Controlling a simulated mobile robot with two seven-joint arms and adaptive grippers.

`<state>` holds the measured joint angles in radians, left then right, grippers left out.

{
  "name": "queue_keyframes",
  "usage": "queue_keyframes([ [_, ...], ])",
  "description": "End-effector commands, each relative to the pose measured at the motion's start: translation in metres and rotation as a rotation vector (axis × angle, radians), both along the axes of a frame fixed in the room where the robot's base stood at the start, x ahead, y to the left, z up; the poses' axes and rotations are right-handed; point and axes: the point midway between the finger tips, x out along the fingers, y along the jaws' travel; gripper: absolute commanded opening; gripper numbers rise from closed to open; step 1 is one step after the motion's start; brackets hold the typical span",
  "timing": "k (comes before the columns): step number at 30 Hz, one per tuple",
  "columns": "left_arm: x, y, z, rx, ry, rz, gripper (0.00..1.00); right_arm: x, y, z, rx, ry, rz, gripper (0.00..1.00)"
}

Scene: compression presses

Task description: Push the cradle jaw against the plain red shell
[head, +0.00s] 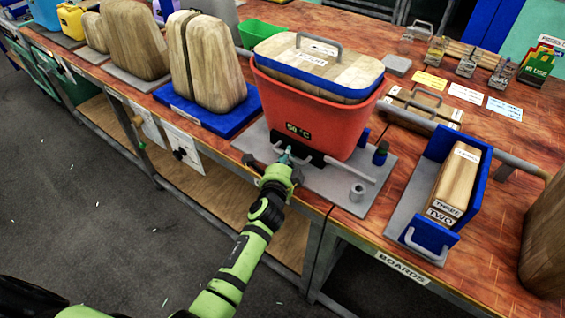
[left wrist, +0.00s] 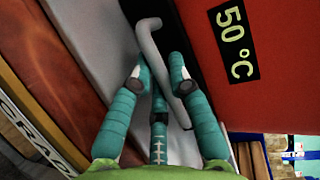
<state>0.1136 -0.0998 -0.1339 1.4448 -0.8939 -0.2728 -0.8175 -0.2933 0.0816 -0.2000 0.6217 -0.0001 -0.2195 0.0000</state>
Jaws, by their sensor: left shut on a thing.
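The red shell (head: 305,105) is a tapered tub with a "50 °C" label on its front. It stands upright on a grey plate (head: 325,185) and also fills the upper right of the left wrist view (left wrist: 275,70). A black jaw (head: 318,158) sits low at its front; I cannot tell whether they touch. My left gripper (head: 285,157) is in front of the jaw. In the left wrist view its teal fingers (left wrist: 160,82) are shut on a grey bar handle (left wrist: 149,45) beside the black part. My right gripper is not in view.
On the left, tall wooden blocks (head: 205,62) stand on a blue base. Floor in front is clear.

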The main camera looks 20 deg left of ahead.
Motion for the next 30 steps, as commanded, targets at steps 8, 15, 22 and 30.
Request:
queue_keyframes([
  [8,0.002,-0.003,0.005,-0.001,-0.011,-0.008,0.3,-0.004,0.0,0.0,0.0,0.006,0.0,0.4],
  [15,0.001,-0.002,0.004,0.0,-0.009,-0.006,0.3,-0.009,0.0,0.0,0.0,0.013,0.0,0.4],
  [22,-0.018,-0.002,0.006,0.003,-0.008,-0.004,0.3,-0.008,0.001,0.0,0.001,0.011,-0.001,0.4],
  [30,-0.073,-0.007,0.015,0.0,-0.005,-0.007,0.3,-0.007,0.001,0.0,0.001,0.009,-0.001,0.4],
])
